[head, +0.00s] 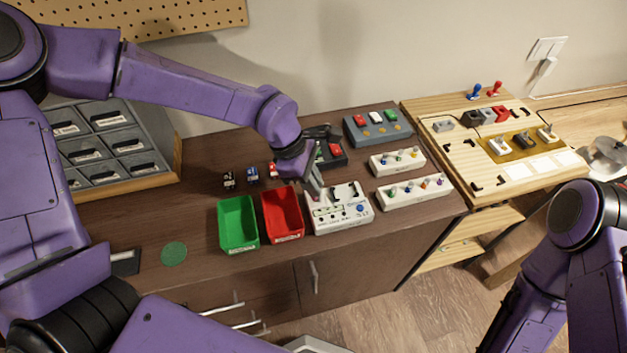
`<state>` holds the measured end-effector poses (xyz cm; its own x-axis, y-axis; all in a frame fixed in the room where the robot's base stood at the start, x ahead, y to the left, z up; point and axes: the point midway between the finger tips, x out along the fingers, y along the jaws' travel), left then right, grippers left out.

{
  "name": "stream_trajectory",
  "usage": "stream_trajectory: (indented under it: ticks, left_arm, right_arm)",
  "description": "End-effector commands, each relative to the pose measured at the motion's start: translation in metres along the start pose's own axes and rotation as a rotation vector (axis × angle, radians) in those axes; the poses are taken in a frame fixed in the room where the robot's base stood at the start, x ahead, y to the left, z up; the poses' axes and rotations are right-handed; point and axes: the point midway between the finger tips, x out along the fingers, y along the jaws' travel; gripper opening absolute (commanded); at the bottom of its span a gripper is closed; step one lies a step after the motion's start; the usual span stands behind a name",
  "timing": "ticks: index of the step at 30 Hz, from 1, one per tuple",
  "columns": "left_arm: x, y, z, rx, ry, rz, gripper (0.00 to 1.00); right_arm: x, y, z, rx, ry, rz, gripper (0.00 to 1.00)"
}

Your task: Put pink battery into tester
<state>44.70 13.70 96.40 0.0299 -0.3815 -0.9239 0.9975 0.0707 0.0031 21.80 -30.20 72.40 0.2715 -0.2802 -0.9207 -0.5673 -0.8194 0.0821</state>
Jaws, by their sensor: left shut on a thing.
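My left gripper (315,188) reaches down over the back left part of the white tester (358,219). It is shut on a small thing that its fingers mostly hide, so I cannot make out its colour. I cannot tell whether the held thing touches the tester. The tester is a white box with dark slots on top and a blue round button at its front right. I cannot pick out a pink battery anywhere in the view. My right arm shows at the right edge, but its gripper is not in view.
A green bin (238,222) and a red bin (282,215) stand left of the tester. Small black (228,180), blue (253,174) and red (273,170) pieces stand behind them. White boards (414,192) lie right of the tester. A green disc (174,254) lies front left.

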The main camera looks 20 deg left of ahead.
Motion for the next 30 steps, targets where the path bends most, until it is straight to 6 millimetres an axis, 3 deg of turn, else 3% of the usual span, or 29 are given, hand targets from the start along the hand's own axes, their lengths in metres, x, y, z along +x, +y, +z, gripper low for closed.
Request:
stream_trajectory:
  ticks: [30]
  left_arm:
    - [0.010, 0.006, -0.004, 0.000, 0.000, 0.000, 0.00]
  right_arm:
    - [0.003, 0.000, 0.001, 0.000, 0.000, 0.000, 0.00]
